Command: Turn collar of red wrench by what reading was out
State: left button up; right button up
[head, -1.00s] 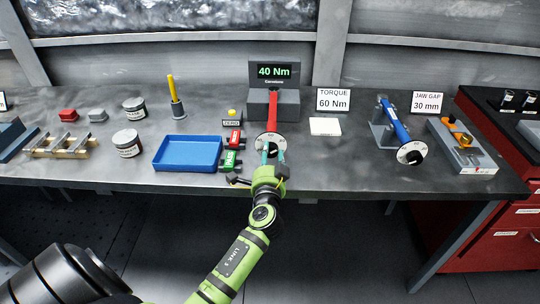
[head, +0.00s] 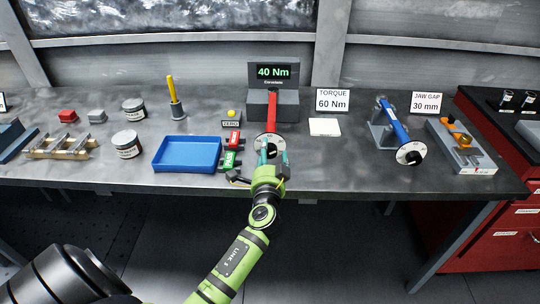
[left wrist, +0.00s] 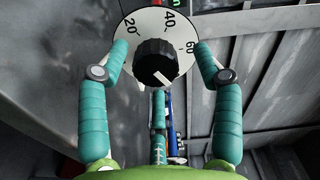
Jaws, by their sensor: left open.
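The red wrench (head: 272,112) lies in the grey tester (head: 287,104), with its dial end facing me. The tester's screen (head: 274,72) reads 40 Nm. A sign (head: 333,99) beside it says TORQUE 60 Nm. In the left wrist view the white dial (left wrist: 186,24) shows 20, 40 and 60 around a black collar knob (left wrist: 155,62) with a white pointer line toward the lower right. My left gripper (head: 273,157) is open at the dial, its teal fingers on either side of the knob and apart from it. My right gripper is out of view.
A white pad (head: 324,127) and a blue wrench (head: 396,122) in a stand are to the right.

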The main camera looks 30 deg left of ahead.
pick_arm(q)
jog(key=v, duration=1.2)
jog(key=shift+f, duration=0.1)
